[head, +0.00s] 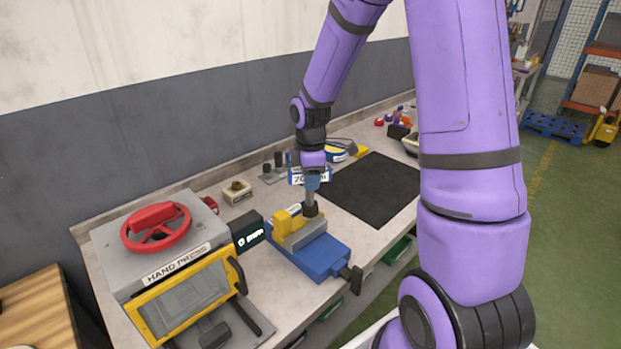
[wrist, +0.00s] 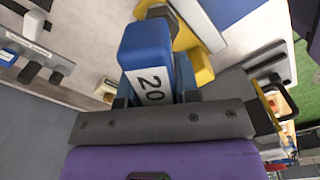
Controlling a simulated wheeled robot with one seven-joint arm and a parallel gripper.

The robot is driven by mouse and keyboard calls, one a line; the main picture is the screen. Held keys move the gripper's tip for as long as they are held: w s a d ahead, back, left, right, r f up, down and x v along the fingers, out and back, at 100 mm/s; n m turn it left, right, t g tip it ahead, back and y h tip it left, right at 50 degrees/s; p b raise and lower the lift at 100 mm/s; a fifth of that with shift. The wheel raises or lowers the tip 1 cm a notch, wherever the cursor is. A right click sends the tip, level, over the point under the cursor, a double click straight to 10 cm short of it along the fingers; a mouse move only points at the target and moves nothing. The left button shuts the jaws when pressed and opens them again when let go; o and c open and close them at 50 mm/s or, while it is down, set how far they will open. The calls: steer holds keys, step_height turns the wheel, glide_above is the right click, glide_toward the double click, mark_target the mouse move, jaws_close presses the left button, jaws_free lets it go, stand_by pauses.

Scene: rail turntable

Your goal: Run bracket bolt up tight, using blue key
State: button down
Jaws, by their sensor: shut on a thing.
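My gripper (head: 312,168) is shut on the blue key, whose handle (wrist: 147,50) carries a white label reading 20 in the wrist view. In the head view the blue key (head: 297,178) stands roughly upright, its grey shank running down to a dark end at the bracket. The yellow bracket (head: 286,220) sits in the jaws of a blue vise (head: 314,258); it also shows in the wrist view (wrist: 202,68). The bolt is hidden under the key, so I cannot tell how fully the key sits on it.
A hand press (head: 155,250) with a red wheel stands at the left. A black mat (head: 372,188) lies right of the vise. A small rack (head: 272,174) with dark-handled pieces and a beige block (head: 236,193) are behind. Tools lie at the bench's far end.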

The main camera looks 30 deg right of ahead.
steer(key=m, duration=0.3)
steer(key=shift+m, duration=0.3)
steer(key=shift+a+m, duration=0.1)
steer(key=shift+m, duration=0.4)
steer(key=m, duration=0.4)
steer(key=shift+m, duration=0.9)
